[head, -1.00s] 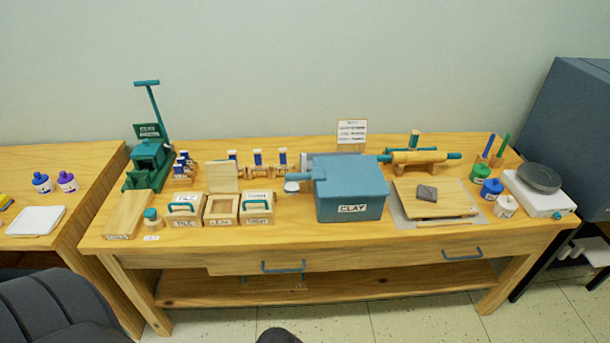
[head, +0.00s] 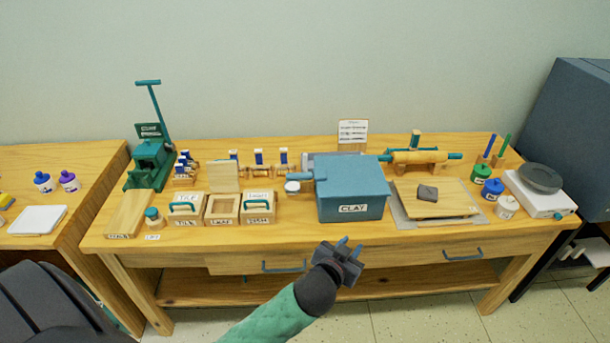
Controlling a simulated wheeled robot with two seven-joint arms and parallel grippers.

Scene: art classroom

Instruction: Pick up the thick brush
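At the right rear of the wooden bench, a blue-handled tool (head: 490,145) and a green-handled tool (head: 503,146) stand upright in a small wooden holder (head: 497,161). They may be brushes. I cannot tell from here which, if either, is the thick brush. My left gripper (head: 350,244) is in front of the bench's front edge, below the blue clay box. Its two fingers are apart with nothing between them, well to the left of and nearer than the holder. My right gripper is not in view.
The blue clay box (head: 353,190) stands mid-bench. A wooden board (head: 450,203) with a grey block (head: 427,193) lies right of it. Several jars, including a green-lidded one (head: 481,174), and a white scale (head: 535,199) stand in front of the holder.

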